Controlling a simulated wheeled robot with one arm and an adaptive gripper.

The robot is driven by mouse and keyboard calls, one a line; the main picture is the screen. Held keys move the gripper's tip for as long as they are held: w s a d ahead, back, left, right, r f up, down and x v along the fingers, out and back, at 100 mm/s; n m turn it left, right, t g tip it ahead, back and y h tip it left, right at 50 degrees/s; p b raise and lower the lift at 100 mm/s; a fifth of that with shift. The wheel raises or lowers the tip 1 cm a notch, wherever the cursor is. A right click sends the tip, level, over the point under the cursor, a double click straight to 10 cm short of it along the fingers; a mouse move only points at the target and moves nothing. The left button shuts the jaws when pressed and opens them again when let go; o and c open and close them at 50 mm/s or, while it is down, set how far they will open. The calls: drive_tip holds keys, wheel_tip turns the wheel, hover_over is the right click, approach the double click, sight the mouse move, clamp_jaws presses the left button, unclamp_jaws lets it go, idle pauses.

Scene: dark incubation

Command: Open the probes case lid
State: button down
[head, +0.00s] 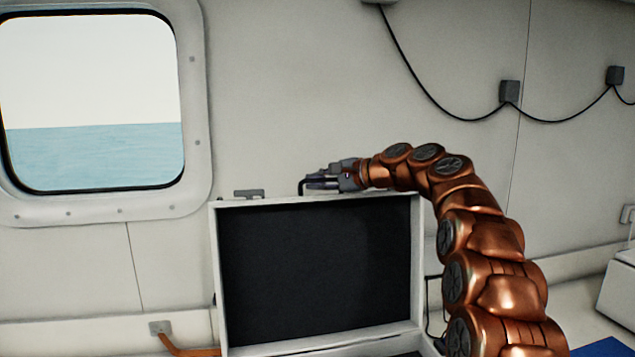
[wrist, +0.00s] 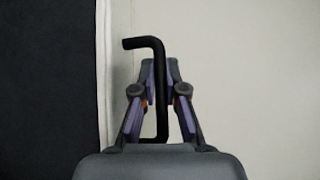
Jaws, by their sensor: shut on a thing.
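The probes case lid (head: 416,265) stands upright, a pale frame around a dark inner lining (head: 315,265), so the case is open. My gripper (head: 310,182) is at the lid's top edge, pointing left. It is shut on a bent black handle (head: 301,188). In the wrist view the handle (wrist: 158,75) runs between the two fingers of my gripper (wrist: 160,68), beside the lid's pale edge (wrist: 104,70).
A wall with a window (head: 92,105) stands behind the case. A small grey fitting (head: 249,194) shows at the lid's top left. A black cable (head: 440,115) hangs on the wall at upper right. A white box (head: 618,285) stands at far right.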

drive_tip(key=shift+s, duration=0.1)
drive_tip(key=shift+s+d+b, duration=0.15)
drive_tip(key=shift+s+b, duration=0.45)
drive_tip(key=shift+b, duration=0.5)
drive_tip(key=s+d+r+n+t+y+b, duration=0.1)
drive_tip(key=s+b, duration=0.5)
drive_tip(key=b, duration=0.1)
drive_tip(key=shift+s+d+r, duration=0.15)
drive_tip(key=shift+s+d, duration=0.05)
drive_tip(key=shift+s, duration=0.2)
drive_tip(key=c, duration=1.5)
unclamp_jaws()
drive_tip(key=shift+d, duration=0.1)
drive_tip(key=v, duration=1.1)
drive_tip(key=shift+s+d, duration=0.3)
drive_tip(key=shift+s, duration=0.05)
